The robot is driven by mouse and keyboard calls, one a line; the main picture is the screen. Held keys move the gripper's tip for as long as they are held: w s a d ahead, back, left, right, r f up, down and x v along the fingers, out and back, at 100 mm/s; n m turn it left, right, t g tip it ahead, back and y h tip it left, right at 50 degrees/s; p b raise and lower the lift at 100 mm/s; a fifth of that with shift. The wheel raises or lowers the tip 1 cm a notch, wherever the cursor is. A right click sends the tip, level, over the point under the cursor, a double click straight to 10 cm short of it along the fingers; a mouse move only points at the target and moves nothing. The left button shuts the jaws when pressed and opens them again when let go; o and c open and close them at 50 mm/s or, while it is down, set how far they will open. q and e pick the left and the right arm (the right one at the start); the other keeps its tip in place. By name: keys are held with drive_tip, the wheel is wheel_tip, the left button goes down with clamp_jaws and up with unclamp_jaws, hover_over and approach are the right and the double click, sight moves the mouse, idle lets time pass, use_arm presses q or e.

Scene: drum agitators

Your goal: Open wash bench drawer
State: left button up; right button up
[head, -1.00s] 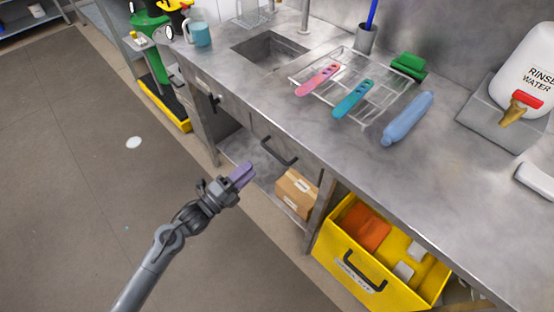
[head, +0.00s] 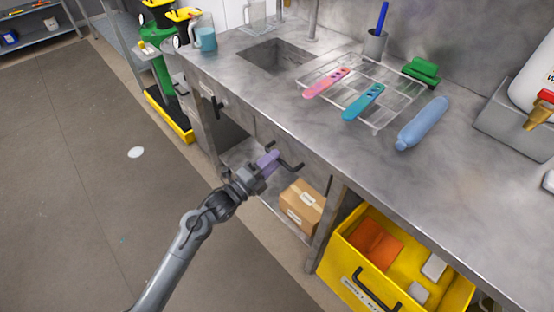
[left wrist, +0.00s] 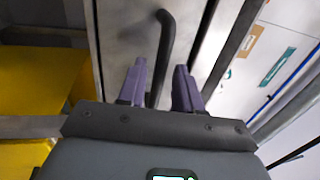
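The steel wash bench (head: 300,130) has a drawer front under its top edge, with a black bar handle (head: 291,165). My left gripper (head: 270,159) has purple fingers and is at this handle, covering part of it in the head view. In the left wrist view the left gripper (left wrist: 159,85) is open, with one finger on each side of the black handle (left wrist: 166,45). The handle runs between the fingers, nearer the left one; contact cannot be told. The steel drawer front (left wrist: 128,40) is behind it and looks shut. My right gripper is not in view.
A cardboard box (head: 303,205) sits on the shelf below. A yellow bin (head: 345,265) with a black handle stands under the bench to the right. A wire rack (head: 385,88) with brushes and a blue bottle (head: 422,123) are on top. Floor to the left is clear.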

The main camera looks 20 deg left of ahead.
use_arm(q)
drive_tip(key=shift+x, duration=0.95)
drive_tip(key=shift+s, duration=0.1)
drive_tip(key=shift+c, duration=0.5)
clamp_jaws()
